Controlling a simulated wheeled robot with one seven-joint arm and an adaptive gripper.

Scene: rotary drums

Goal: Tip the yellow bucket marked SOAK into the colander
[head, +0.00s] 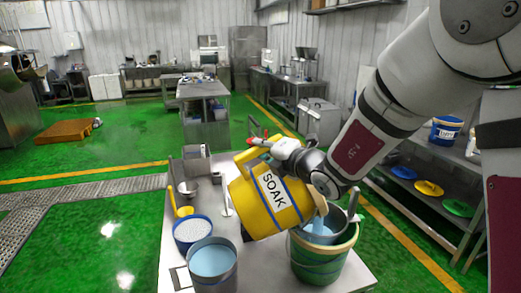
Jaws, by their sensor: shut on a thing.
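The yellow bucket marked SOAK (256,207) is held in the air over the worktable, tilted with its mouth toward the lower right. My gripper (268,146) is shut on its upper side, near the red-tipped part. A green bucket with a yellow band (318,268) stands just below and right of the yellow bucket. A grey metal piece rises at its right rim, and pale blue shows inside and in a strip near the yellow bucket's lip. I cannot tell whether this strip is pouring liquid. No colander can be made out for certain; the yellow bucket hides part of the area.
On the worktable (165,258), left of the yellow bucket, stand a blue-rimmed bucket of white grains (192,234), a grey bucket of pale blue liquid (213,265) and a small metal bowl (188,190). A shelf with coloured lids (429,188) stands at right. Green floor lies open at left.

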